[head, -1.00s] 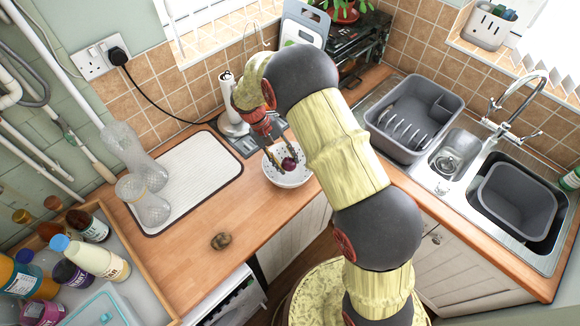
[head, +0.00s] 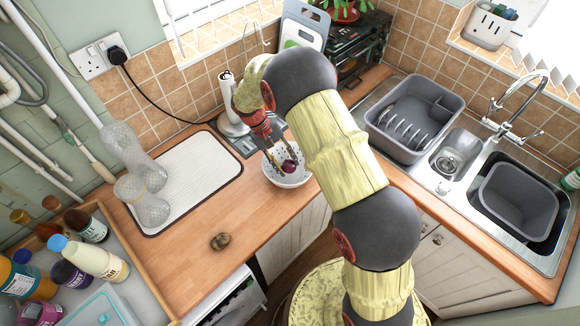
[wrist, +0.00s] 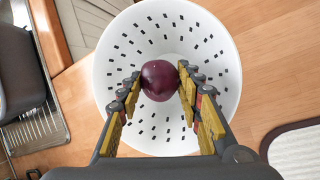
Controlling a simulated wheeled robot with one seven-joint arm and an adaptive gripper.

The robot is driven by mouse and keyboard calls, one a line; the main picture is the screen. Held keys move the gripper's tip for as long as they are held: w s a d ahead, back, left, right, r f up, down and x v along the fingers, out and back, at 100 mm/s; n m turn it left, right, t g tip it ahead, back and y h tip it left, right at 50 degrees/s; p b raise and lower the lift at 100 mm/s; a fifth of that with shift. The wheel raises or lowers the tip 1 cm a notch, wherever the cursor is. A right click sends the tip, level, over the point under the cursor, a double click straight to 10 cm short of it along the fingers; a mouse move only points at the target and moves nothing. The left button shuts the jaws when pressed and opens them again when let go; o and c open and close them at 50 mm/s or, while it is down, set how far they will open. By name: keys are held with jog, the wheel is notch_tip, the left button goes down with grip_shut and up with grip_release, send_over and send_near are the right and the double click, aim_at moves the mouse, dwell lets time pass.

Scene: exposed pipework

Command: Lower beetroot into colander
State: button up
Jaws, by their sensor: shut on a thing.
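The beetroot (wrist: 159,80) is dark purple and round. My gripper (wrist: 160,84) is shut on it, with a finger on each side, in the wrist view. The white colander (wrist: 115,60), a bowl with dark slots, lies around and behind the beetroot in that view. In the head view the colander (head: 287,180) stands on the wooden worktop, and my gripper (head: 282,160) points down into its opening. The beetroot (head: 289,166) shows between the fingers, within the colander's rim. I cannot tell whether it touches the colander's floor.
A white ribbed mat (head: 195,180) lies left of the colander. A small brown object (head: 220,241) lies on the worktop nearer the front. A tray of bottles (head: 90,258) is at left, and a sink (head: 470,165) with a grey dish basin (head: 415,115) is at right.

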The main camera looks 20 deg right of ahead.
jog(key=shift+f+b, duration=0.6)
jog(key=shift+f, duration=0.55)
dwell(0.5)
jog(key=o, duration=1.1)
jog(key=shift+o, duration=0.7)
jog(key=shift+r, duration=0.1)
jog(key=v, duration=1.2)
